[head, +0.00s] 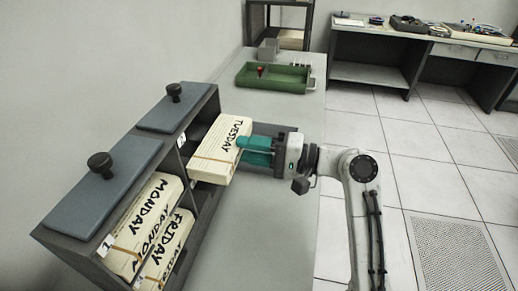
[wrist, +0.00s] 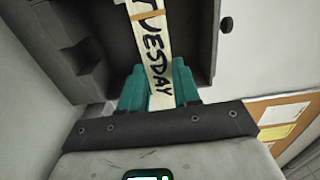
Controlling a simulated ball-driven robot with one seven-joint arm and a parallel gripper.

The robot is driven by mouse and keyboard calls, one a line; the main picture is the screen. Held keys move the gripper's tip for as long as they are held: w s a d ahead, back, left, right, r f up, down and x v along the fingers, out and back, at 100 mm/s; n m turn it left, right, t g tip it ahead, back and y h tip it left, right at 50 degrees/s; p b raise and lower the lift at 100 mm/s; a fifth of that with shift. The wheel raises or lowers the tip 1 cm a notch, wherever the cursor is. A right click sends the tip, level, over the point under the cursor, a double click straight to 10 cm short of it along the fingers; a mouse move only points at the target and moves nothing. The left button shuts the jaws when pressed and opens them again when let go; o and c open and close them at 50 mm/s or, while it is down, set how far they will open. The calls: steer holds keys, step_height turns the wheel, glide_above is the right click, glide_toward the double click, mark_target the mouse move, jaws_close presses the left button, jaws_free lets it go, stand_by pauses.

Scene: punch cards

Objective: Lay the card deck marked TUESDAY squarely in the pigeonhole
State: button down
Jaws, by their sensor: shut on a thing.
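The deck marked TUESDAY (head: 217,146) is a cream block of cards with an orange band. My gripper (head: 242,149) is shut on its near end, with teal fingers on either side. In the wrist view the deck (wrist: 154,45) runs from between the fingers (wrist: 160,85) toward the dark inside of a pigeonhole. The grey pigeonhole rack (head: 92,263) stands at the left of the table. The deck's far end is at the mouth of the rack's far column; how deep it reaches is hidden. Decks marked MONDAY (head: 147,215) and FRIDAY (head: 168,247) lie in the near column.
Two blue-grey lids with black knobs (head: 100,163) top the rack. A green tray (head: 275,78) with a small red item sits farther back on the grey table (head: 240,235). The table right of the rack is mostly clear.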

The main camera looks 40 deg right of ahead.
mark_target(213, 144)
steer(key=shift+p+x, duration=0.55)
steer(key=shift+x, duration=3.65)
steer(key=shift+f, duration=0.3)
steer(key=c, duration=0.7)
jaws_free()
steer(key=shift+c, duration=0.2)
steer(key=shift+f, duration=0.15)
steer(key=shift+s+d+b, duration=0.3)
steer(key=shift+s, duration=0.15)
steer(key=b+v, duration=0.2)
steer(key=v, duration=0.7)
steer(key=shift+s+d, duration=0.15)
steer(key=shift+s, duration=0.15)
